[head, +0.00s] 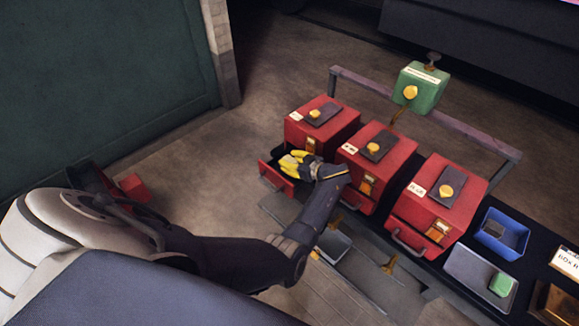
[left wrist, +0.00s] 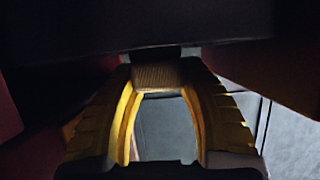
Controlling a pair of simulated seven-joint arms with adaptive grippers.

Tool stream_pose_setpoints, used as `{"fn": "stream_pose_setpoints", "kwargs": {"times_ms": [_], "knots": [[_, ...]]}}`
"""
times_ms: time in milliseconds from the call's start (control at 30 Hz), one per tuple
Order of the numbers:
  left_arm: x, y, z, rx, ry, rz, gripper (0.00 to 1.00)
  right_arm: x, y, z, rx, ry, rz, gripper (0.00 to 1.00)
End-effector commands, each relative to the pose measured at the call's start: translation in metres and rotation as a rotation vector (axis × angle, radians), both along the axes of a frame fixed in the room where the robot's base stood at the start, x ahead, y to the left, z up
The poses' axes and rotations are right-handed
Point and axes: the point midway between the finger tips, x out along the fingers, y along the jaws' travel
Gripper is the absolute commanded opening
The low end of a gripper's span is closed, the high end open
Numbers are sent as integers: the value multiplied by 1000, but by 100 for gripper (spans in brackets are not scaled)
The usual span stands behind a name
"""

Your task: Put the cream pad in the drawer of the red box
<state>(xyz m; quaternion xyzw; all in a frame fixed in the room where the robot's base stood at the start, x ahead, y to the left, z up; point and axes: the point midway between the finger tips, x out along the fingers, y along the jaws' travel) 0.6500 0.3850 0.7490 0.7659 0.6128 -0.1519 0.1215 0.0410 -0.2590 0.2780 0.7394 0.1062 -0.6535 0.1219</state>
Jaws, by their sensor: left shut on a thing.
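Three red boxes stand in a row, and the leftmost red box (head: 328,128) has its drawer (head: 275,178) pulled open. My left gripper (head: 293,160), with yellow fingers, is at this open drawer, over or inside it. In the left wrist view, the left gripper (left wrist: 160,88) is shut on a ribbed tan piece, which looks like the cream pad (left wrist: 157,74) in shadow. The pad is hidden in the head view. The middle red box (head: 385,160) and the right red box (head: 440,205) have their drawers shut. My right gripper is not in view.
A green box (head: 428,88) with a yellow knob is above a rail (head: 450,130) behind the red boxes. At right are a blue bin (head: 502,240) and a grey tray (head: 468,275) with a green block (head: 501,285).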

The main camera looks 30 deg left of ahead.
Motion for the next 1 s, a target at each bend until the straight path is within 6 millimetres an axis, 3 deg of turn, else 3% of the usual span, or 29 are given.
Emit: {"fn": "stream_pose_setpoints", "kwargs": {"times_ms": [300,767,800,933,1000], "knots": [[1,0,-27,0,1,-1,9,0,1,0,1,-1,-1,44],[0,0,-31,0,2,-1,9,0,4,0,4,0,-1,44],[0,0,-31,0,2,-1,47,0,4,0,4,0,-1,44],[0,0,-31,0,2,-1,62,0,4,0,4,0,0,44],[0,0,-31,0,2,-1,65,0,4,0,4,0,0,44]]}}
